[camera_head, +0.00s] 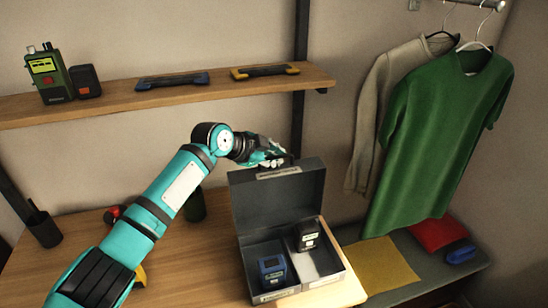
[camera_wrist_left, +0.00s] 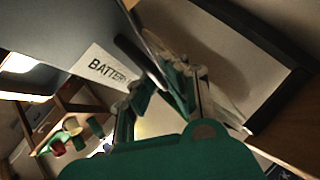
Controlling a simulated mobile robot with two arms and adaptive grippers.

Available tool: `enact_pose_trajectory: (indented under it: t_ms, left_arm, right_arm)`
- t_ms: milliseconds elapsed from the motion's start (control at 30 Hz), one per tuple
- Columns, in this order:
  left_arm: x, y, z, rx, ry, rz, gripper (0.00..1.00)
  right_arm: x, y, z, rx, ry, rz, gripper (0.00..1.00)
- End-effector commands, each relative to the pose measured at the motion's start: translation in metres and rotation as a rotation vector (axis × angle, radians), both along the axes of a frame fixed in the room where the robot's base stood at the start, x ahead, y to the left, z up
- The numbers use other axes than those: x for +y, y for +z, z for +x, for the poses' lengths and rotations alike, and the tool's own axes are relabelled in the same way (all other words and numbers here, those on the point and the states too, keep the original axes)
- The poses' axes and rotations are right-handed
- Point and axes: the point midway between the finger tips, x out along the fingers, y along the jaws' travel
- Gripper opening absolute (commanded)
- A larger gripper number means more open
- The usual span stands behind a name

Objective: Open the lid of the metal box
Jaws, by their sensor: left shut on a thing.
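The dark grey metal box (camera_head: 341,268) stands on the wooden desk with its lid (camera_head: 282,202) raised roughly upright at the back. Its inside is exposed, with a blue-and-black battery (camera_head: 271,271) and a black battery (camera_head: 306,236) in it. My left gripper (camera_head: 280,161) is at the lid's top edge and shut on it. In the left wrist view, the lid's edge passes between the fingers (camera_wrist_left: 157,84), and the lid (camera_wrist_left: 68,32) bears a white label starting "BATTERY". The fingers partly cover the label. My right gripper is not in view.
A wooden shelf (camera_head: 200,98) above the desk holds a green device (camera_head: 49,75) and tools. A green shirt (camera_head: 438,140) hangs at right above a grey bench with a yellow cloth (camera_head: 381,265). A dark cup (camera_head: 43,228) stands at left.

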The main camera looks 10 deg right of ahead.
Motion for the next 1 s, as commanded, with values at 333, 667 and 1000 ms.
enact_pose_trajectory:
  t_ms: [333, 667, 1000]
  left_arm:
    - [-0.0011, 0.0043, 0.0004, -0.007, -0.001, -0.005, 0.0]
    - [-0.0008, 0.0027, 0.0002, -0.004, 0.0, -0.003, 0.32]
    - [0.006, 0.0065, -0.0031, -0.004, -0.001, -0.003, 0.32]
  right_arm:
    - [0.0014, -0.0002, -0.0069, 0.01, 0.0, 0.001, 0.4]
    - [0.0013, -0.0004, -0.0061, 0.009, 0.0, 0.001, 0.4]
    - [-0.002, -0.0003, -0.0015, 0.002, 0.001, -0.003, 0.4]
